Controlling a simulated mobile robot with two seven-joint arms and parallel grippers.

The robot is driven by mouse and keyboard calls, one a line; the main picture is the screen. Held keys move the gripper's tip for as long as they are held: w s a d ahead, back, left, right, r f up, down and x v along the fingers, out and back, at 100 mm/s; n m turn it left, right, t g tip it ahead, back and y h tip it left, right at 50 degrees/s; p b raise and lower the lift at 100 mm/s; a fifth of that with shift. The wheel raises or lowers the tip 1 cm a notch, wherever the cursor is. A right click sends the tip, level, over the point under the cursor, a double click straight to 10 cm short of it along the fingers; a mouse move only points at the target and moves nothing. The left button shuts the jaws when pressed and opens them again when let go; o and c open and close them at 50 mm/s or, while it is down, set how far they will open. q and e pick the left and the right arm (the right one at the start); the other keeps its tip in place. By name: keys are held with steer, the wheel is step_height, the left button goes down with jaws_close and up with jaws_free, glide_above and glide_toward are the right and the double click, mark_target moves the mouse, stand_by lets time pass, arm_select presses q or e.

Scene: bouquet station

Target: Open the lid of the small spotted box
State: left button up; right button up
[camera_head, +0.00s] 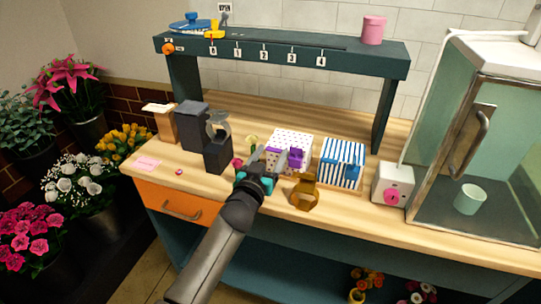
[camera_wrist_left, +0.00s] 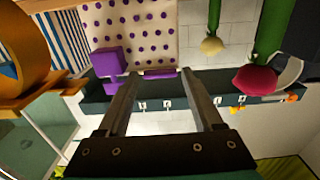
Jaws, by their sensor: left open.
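The small spotted box (camera_head: 292,138) is white with purple dots and stands on the wooden counter; its lid looks shut. A purple block (camera_head: 296,158) is on its front. In the left wrist view the spotted face (camera_wrist_left: 150,32) fills the top, with the purple block (camera_wrist_left: 106,63) to the left of my fingers. My left gripper (camera_head: 270,160) is open and empty just in front of the box, its fingers partly hiding the box front. Its two fingers (camera_wrist_left: 163,90) are spread in the wrist view. Contact with the box cannot be told. My right gripper is out of view.
A blue-striped box (camera_head: 343,155) stands right of the spotted box. An amber ring-shaped object (camera_head: 305,192) is close to my gripper's right. A black stand (camera_head: 217,155) is to the left. A numbered shelf (camera_head: 280,52) spans behind; a glass cabinet (camera_head: 475,150) is at right.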

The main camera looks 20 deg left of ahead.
arm_select(q)
jaws_close()
stand_by(0.5)
